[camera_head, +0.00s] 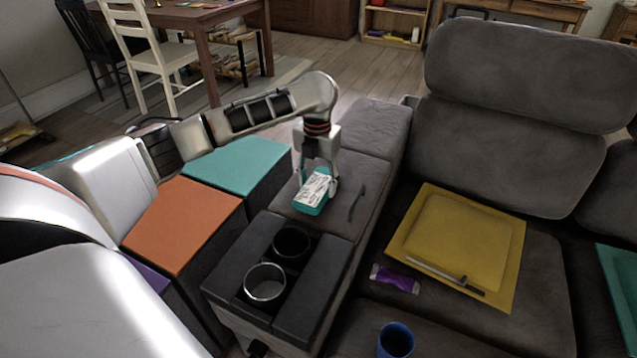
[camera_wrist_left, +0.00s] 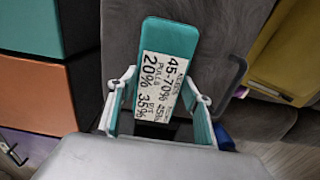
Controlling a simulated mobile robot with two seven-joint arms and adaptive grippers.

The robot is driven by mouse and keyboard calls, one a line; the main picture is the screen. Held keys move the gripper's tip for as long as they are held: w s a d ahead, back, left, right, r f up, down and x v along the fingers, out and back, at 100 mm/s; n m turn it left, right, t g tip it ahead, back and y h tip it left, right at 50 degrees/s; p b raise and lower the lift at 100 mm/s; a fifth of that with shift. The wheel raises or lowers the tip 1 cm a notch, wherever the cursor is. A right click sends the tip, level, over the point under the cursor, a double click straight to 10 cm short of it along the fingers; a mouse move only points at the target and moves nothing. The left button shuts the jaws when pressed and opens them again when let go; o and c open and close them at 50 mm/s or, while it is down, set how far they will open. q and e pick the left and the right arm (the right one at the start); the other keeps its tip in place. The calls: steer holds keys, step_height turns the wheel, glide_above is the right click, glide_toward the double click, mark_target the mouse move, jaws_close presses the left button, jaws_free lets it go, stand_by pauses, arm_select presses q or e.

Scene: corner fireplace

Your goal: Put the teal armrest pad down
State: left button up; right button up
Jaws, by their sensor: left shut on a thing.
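The teal armrest pad (camera_head: 311,207) is a small teal block with a white printed label on its upper face. My left gripper (camera_head: 318,180) is shut on it, over the grey sofa armrest (camera_head: 372,176) behind the cup-holder console. In the left wrist view the pad (camera_wrist_left: 178,38) lies lengthwise between the two fingers (camera_wrist_left: 157,106), its far end sticking out beyond them. Whether its underside touches the armrest I cannot tell. My right gripper is not in view.
The console (camera_head: 235,262) has two round cup holders. Left of it are boxes with teal (camera_head: 238,166) and orange (camera_head: 185,222) tops. A thin dark object (camera_head: 357,202) lies beside the pad.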

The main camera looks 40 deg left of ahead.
mark_target(318, 184)
arm_select(q)
steer(key=o, duration=1.1)
steer(key=shift+f, duration=0.15)
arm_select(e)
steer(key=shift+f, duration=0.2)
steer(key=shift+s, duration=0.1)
arm_select(q)
step_height(318, 184, up, 5)
steer(key=shift+w+f+p, duration=0.1)
steer(key=shift+w+p, duration=0.05)
steer(key=shift+p, duration=0.75)
step_height(318, 184, up, 8)
steer(key=p, duration=0.3)
steer(key=shift+s+f, duration=0.2)
steer(key=shift+f, duration=0.05)
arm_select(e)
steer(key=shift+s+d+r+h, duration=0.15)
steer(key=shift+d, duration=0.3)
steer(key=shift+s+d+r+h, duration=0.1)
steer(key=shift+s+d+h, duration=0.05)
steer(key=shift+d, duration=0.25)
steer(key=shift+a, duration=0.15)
